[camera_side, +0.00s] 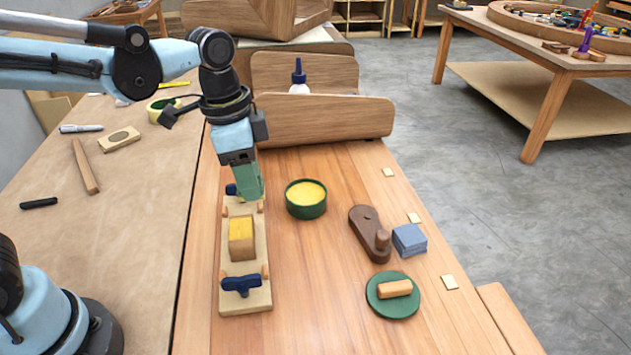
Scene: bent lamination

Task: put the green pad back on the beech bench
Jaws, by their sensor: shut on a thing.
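A round green pad (378,307) with a wooden handle (394,288) on top lies flat on the beech bench (330,250), near its right front. My gripper (249,197) points down, away from the pad, at the far end of a pale wooden jig (231,303). Its green-tinted fingers are shut at the far blue clamp knob (231,189), which they partly hide. The exact contact is hidden. A matching near blue knob (241,285) is free. A wooden block with a yellow top (241,232) sits mid-jig.
Curved wooden panels (330,122) and a glue bottle (299,79) are behind. The bench's front middle is clear.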

